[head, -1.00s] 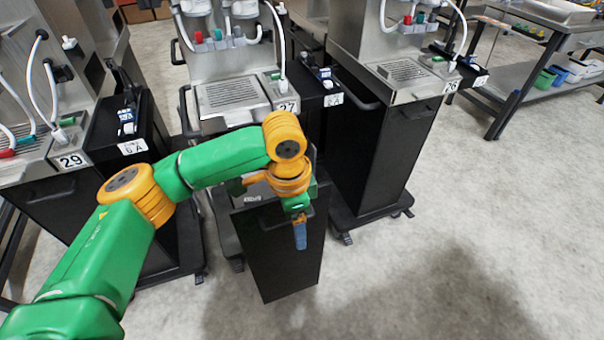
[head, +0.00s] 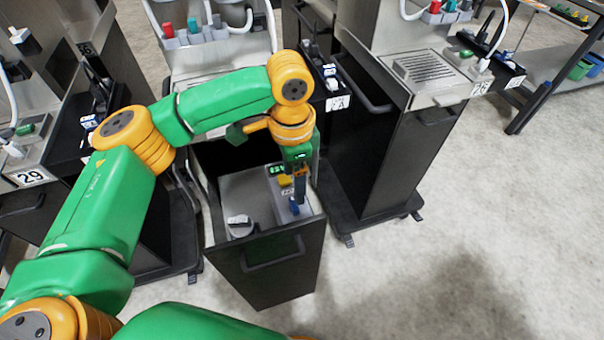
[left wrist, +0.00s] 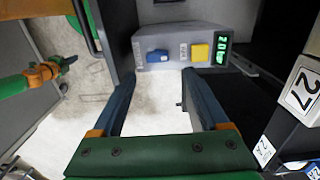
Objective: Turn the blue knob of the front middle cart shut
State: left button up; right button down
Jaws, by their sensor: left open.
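The front middle cart (head: 281,262) is a black box with an open top and a front handle. In the left wrist view the blue knob (left wrist: 157,56) lies ahead, between the lines of the fingers. My left gripper (head: 298,194) points down just over the panel; its fingers (left wrist: 158,78) are open with nothing between them. The head view does not show clearly whether they touch the knob. A green and orange arm (left wrist: 32,80), apparently my right one, shows small; its jaws are unclear.
A white round part (head: 239,224) sits inside the cart's top, left of the panel. The cart numbered 26 (head: 398,150) stands to the right and the cart numbered 29 (head: 30,177) to the left. Open floor (head: 480,250) lies at the front right.

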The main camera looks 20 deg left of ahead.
aim_at(294, 203)
pick_arm(q)
jog(key=f, duration=0.4)
jog(key=s+f, duration=0.1)
jog(key=f, duration=0.1)
jog(key=shift+f, duration=0.15)
jog(key=shift+w+f, duration=0.25)
jog(key=shift+f, duration=0.05)
jog(key=shift+r, duration=0.1)
grip_shut()
